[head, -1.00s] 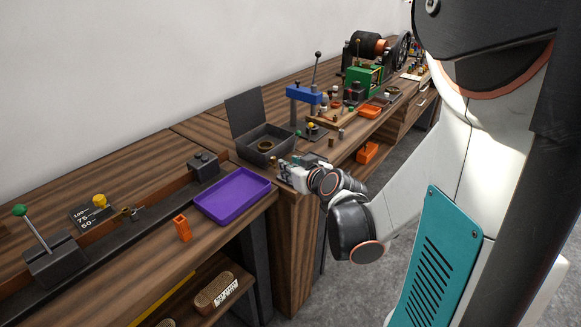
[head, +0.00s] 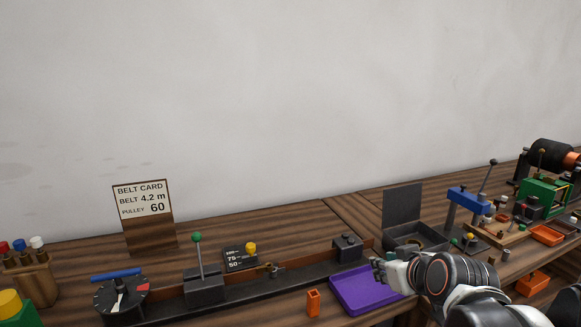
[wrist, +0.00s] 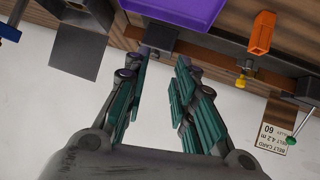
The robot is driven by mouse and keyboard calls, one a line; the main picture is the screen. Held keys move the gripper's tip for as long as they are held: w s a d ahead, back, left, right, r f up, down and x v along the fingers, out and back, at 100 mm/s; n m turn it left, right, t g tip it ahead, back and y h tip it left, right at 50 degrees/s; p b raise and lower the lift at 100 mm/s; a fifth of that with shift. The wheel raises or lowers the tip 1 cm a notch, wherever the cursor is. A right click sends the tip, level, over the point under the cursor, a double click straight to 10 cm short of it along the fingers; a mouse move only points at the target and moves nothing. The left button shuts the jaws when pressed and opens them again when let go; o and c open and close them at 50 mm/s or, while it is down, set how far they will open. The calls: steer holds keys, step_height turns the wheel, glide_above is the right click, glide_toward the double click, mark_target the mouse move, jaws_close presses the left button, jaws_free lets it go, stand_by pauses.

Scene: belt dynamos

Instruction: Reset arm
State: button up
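My gripper (head: 378,270) shows in the head view at the right end of the purple tray, in front of the open dark box. In the wrist view my gripper (wrist: 160,62) has its two teal-padded fingers apart, with nothing between them. The wrist view shows the bench upside down, with the purple tray (wrist: 185,12) beyond the fingertips. The head view shows part of my arm at the lower right.
The purple tray (head: 347,300) lies beside an orange block (head: 313,302). The dark lidded box (head: 403,207), a blue press (head: 468,198) and a green machine (head: 543,192) stand to the right. A belt card (head: 143,200), a green-knobbed lever (head: 197,262) and a dial (head: 121,298) stand left.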

steer(key=s+a+f+m+g+b, duration=0.1)
steer(key=s+f+m+g, duration=0.1)
steer(key=s, duration=1.5)
steer(key=shift+f+m+g+h, duration=0.4)
steer(key=shift+f+g, duration=0.35)
steer(key=shift+g, duration=0.25)
